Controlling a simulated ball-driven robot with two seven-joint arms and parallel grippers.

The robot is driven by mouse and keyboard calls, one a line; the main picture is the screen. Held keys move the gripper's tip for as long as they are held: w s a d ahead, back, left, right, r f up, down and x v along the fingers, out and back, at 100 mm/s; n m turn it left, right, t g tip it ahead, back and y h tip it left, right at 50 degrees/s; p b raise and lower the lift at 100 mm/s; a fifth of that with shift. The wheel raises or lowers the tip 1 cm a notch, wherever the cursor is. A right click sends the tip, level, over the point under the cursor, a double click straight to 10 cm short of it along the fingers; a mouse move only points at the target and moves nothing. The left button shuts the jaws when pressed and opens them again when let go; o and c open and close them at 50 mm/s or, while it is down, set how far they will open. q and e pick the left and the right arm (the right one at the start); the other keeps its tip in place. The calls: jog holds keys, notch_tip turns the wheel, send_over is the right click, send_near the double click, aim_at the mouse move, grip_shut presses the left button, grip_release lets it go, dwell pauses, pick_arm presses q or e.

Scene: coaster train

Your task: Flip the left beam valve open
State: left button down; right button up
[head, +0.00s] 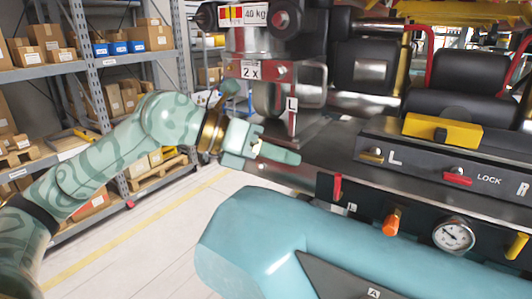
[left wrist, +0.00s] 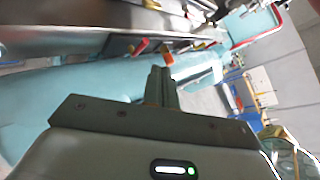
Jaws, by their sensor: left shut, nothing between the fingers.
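A small red lever (head: 337,187) hangs upright on the dark front panel of the beam, beside a small L label (head: 352,208); it looks like the left beam valve. My left gripper (head: 297,157) is shut and empty, its fingertips pointing right, to the upper left of the lever and apart from it in the picture. In the left wrist view the shut fingers (left wrist: 163,78) point toward the beam, with an orange-red part (left wrist: 141,46) just past the tips; I cannot tell which part it is. My right gripper is not in view.
An orange knob (head: 391,223) and a round gauge (head: 453,236) sit right of the lever. Above is a ledge with a red LOCK handle (head: 458,177) and a yellow block (head: 441,131). A thick teal tube (head: 250,235) runs below. Shelves with boxes stand left, beyond open floor.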

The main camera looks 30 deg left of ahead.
pick_arm(q)
jog(key=s+a+r, duration=0.1)
jog(key=s+r, duration=0.2)
jog(key=shift+a+b, duration=0.4)
